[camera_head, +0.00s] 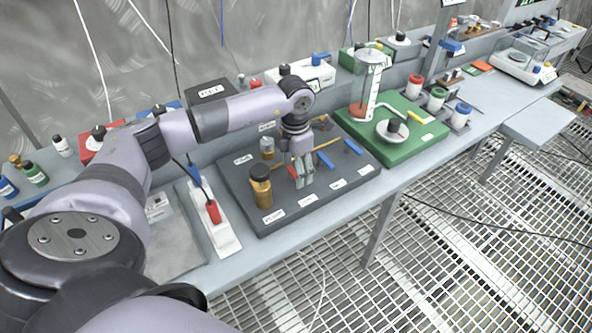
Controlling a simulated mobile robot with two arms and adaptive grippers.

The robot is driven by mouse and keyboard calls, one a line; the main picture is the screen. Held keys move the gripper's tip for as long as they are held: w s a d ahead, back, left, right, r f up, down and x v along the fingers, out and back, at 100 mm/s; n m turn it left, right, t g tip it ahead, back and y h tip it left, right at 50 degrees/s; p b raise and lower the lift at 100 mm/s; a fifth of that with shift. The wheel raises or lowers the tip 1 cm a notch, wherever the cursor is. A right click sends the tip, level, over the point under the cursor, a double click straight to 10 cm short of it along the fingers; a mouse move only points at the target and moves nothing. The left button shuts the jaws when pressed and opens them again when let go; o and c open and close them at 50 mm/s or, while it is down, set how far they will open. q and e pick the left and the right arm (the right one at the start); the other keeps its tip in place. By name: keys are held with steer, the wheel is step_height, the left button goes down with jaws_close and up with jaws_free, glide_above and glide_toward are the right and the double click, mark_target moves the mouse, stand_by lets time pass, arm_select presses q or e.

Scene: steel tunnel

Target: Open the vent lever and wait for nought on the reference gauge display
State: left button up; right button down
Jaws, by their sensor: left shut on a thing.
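My left gripper (303,179) is over the dark grey board (345,190) on the bench, pointing down. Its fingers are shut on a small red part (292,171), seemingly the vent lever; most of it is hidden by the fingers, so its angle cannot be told. A brass cylinder with a dark cap (261,187) stands just left of the gripper on the same board. A black box with a white label (211,92), perhaps the reference gauge, is behind my left arm; no readable number shows on it. My right gripper is out of view.
Blue handles (353,147) and white labels are on the board's right part. A green board (408,143) with a clear cylinder (366,85) and a bowl stands to the right. A white strip with a red piece (213,211) lies left.

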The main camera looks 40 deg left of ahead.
mark_target(295, 173)
arm_select(q)
steer(key=shift+s, duration=0.2)
steer(key=o, duration=0.9)
steer(key=shift+f, duration=0.1)
steer(key=shift+o, duration=1.3)
steer(key=shift+s+a, duration=0.1)
steer(key=shift+r, duration=0.25)
step_height(295, 173, up, 12)
steer(key=shift+f, duration=0.15)
